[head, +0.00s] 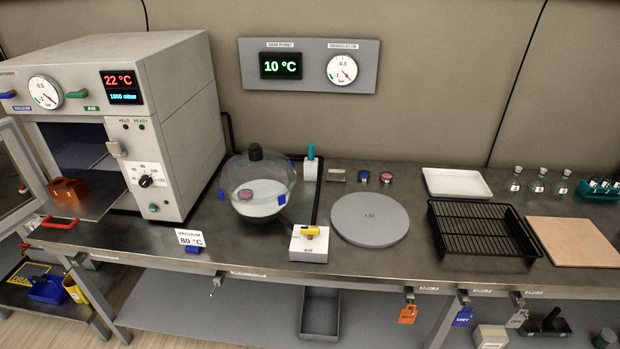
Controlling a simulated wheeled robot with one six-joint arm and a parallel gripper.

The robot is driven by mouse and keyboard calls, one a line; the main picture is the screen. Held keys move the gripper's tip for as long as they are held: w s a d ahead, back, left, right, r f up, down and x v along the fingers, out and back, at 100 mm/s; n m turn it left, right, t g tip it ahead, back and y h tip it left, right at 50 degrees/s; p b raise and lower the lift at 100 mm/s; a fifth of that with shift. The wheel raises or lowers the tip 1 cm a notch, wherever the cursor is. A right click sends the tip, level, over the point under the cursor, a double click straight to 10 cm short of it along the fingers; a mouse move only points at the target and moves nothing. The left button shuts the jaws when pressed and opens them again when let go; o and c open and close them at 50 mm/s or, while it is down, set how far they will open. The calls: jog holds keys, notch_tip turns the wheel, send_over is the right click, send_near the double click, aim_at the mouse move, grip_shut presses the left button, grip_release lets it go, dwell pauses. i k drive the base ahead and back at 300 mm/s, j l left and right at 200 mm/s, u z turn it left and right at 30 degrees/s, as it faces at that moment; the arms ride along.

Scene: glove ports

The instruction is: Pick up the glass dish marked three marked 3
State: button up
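Two small round dishes with coloured tops stand at the back of the bench, right of the glass desiccator bowl (284,185). One is the bluish-purple dish (363,176) and the other is the reddish dish (386,177). A third small pinkish dish (246,194) shows through the glass, on the white plate inside the bowl. The marks on these dishes are too small to read, so I cannot tell which is marked 3. My gripper is not in view.
A grey round lid (370,219) lies in front of the dishes. A white tray (455,182), black wire rack (481,230) and tan board (574,242) fill the right. A yellow-handled valve block (309,244) stands near the front edge. The vacuum oven (185,110) is open at left.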

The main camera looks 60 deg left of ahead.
aim_at(386, 176)
jog(key=u, duration=1.55)
jog(key=i+l, duration=0.3)
jog(key=i, duration=0.15)
jog(key=i+l, duration=0.35)
jog(key=i, duration=0.15)
jog(key=i+l+u, duration=0.1)
jog(key=i+l, duration=0.2)
jog(key=i, duration=0.2)
